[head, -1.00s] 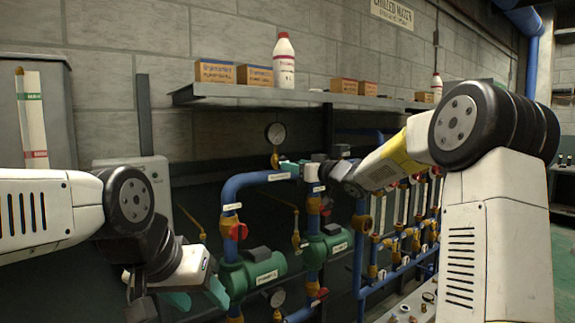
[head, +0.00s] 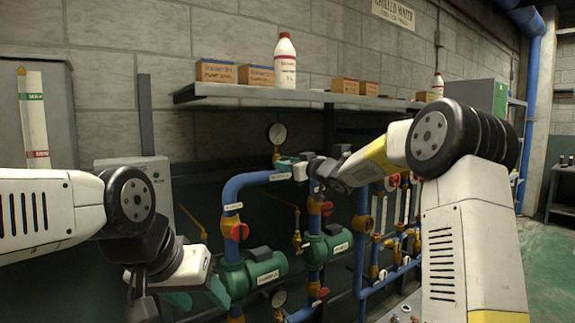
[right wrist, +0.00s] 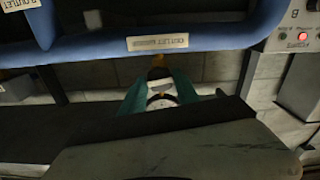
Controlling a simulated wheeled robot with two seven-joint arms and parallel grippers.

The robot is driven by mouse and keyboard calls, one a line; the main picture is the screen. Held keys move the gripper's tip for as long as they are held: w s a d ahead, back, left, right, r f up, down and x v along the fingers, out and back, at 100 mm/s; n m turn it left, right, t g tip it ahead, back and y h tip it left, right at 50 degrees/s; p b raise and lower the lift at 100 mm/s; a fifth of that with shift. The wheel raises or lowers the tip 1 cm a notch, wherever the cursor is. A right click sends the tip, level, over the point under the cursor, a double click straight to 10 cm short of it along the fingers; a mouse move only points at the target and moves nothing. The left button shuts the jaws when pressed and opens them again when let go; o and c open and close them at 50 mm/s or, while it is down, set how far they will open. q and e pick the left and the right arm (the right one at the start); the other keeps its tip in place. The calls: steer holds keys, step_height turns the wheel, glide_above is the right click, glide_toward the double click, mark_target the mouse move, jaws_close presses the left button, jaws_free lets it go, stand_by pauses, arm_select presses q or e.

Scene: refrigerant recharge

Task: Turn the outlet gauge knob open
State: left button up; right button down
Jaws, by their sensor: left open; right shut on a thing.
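The outlet gauge (head: 276,133) has a round dial and stands on a brass stem (head: 276,156) above the blue outlet pipe (head: 240,183). My right gripper (head: 285,164) is at this stem, just below the dial. In the right wrist view its teal fingers (right wrist: 160,98) lie on both sides of the gauge (right wrist: 161,100) and its knob, and are shut on the knob. The knob is mostly hidden by the fingers. An outlet label (right wrist: 158,42) shows on the pipe. My left gripper (head: 197,297) is open and empty at the lower left.
A shelf (head: 300,97) with boxes and a white bottle (head: 285,62) runs above the gauge. Green pumps (head: 255,272), red valve handles (head: 239,232) and more pipes stand below and to the right. A grey box (head: 140,190) is on the left.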

steer(key=shift+n, duration=1.4)
steer(key=n, duration=0.4)
steer(key=shift+r, duration=0.1)
steer(key=n, duration=0.5)
